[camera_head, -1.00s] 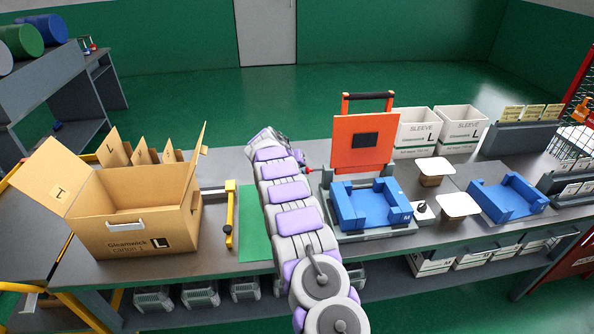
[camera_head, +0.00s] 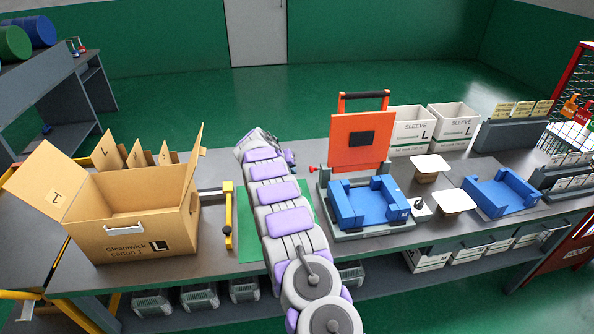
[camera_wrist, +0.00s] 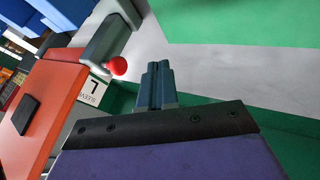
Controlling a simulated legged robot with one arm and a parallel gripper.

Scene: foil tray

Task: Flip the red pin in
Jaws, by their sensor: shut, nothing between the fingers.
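The red pin (camera_head: 312,169) is a small round red knob at the left side of the fixture with the upright orange panel (camera_head: 349,150). In the wrist view the red pin (camera_wrist: 118,66) sits at the end of a grey bar beside the orange panel (camera_wrist: 45,105). My gripper (camera_wrist: 157,72) is shut and empty, its fingertips a little to the right of the red knob and apart from it in that picture. In the head view my arm hides most of the gripper.
A blue cradle (camera_head: 346,209) sits in front of the orange panel. An open cardboard carton (camera_head: 115,235) and a yellow-handled lever (camera_head: 228,222) stand left of my arm. White sleeve boxes (camera_head: 412,132) stand behind right. A green mat (camera_head: 250,247) lies under my arm.

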